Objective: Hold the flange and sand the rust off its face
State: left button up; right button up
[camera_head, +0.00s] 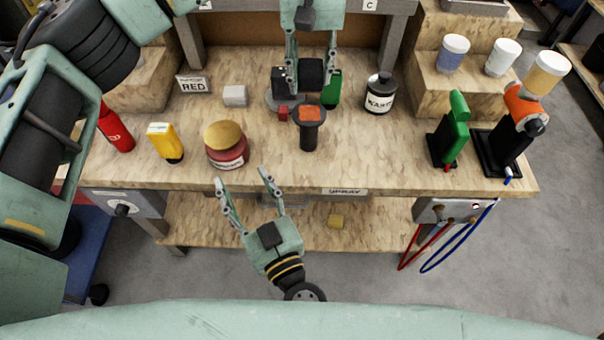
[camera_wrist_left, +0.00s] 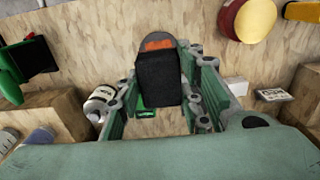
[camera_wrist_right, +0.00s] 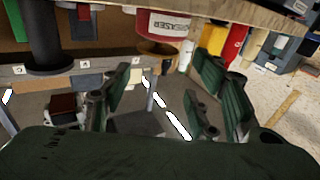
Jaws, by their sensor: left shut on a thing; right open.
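The flange (camera_head: 319,116) is a dark disc on top of an upright black post (camera_head: 308,138) near the middle of the bench. An orange rust patch (camera_head: 310,114) covers part of its upward face. My left gripper (camera_head: 311,76) is shut on a black block (camera_wrist_left: 158,80), held behind the flange in the head view. In the left wrist view the block hides part of the disc; the rust patch (camera_wrist_left: 158,43) shows past it. My right gripper (camera_head: 244,183) is open and empty in front of the bench edge, left of the post. The post also shows in the right wrist view (camera_wrist_right: 42,35).
A red jar with a gold lid (camera_head: 226,145), a yellow bottle (camera_head: 164,141) and a red bottle (camera_head: 116,129) stand left. A WASTE bottle (camera_head: 380,93) stands behind right. Green (camera_head: 453,130) and orange (camera_head: 519,107) tools stand right. The bench right of the post is clear.

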aim_at(308, 139)
jog(key=w+d+m+h, duration=0.1)
jog(key=d+m+h, duration=0.1)
jog(key=d+h, duration=0.1)
jog(key=w+d+f+m+t+h, duration=0.1)
jog(key=d+m+h, duration=0.2)
jog(key=d+h, duration=0.1)
jog(key=w+d+m+h, duration=0.2)
jog(key=d+h, duration=0.1)
jog(key=shift+d+f+t+h, duration=0.15)
jog(key=shift+f+t+h, duration=0.15)
jog(key=shift+f+t, duration=0.1)
jog(key=shift+w+d+m, duration=0.15)
jog(key=shift+w+m, duration=0.1)
jog(key=shift+m, duration=0.05)
jog(key=w, duration=0.7)
jog(key=w+d, duration=0.1)
jog(key=w, duration=0.3)
jog(key=shift+w, duration=0.25)
grip_shut()
